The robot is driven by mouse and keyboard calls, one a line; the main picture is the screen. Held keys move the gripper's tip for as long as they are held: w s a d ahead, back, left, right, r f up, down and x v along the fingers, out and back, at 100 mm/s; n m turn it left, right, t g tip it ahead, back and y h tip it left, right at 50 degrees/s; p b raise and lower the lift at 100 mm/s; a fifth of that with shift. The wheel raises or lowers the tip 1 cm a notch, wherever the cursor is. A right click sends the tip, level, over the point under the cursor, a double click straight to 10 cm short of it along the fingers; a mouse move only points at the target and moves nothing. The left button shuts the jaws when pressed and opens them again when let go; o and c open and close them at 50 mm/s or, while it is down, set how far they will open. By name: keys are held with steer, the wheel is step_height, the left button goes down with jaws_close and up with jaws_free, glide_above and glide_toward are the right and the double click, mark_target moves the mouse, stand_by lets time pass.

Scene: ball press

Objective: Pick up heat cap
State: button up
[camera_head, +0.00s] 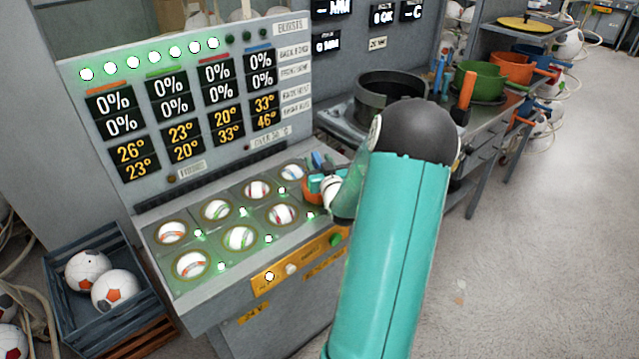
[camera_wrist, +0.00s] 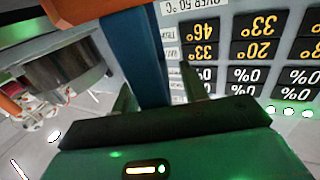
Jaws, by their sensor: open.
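An orange-red cap (camera_head: 311,192) with a blue upright handle, which I take for the heat cap, sits at the right end of the press's back row of sockets. It is partly hidden by my arm. In the wrist view its orange part (camera_wrist: 82,8) shows at the top and the blue handle (camera_wrist: 140,45) runs down from it. My gripper (camera_head: 322,182) is at the cap. In the wrist view its dark fingers (camera_wrist: 160,92) are apart with the blue handle between them; whether they touch it I cannot tell.
The press bed (camera_head: 150,232) holds several white balls in sockets below a display panel (camera_head: 190,105). A black pot (camera_head: 365,105) stands on the counter to the right. Green (camera_head: 480,78) and orange (camera_head: 512,68) pots stand farther right. A ball crate (camera_head: 75,318) is at lower left. Right floor is open.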

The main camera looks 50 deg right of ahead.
jaws_close()
steer(key=shift+r, duration=0.1)
stand_by(1.2)
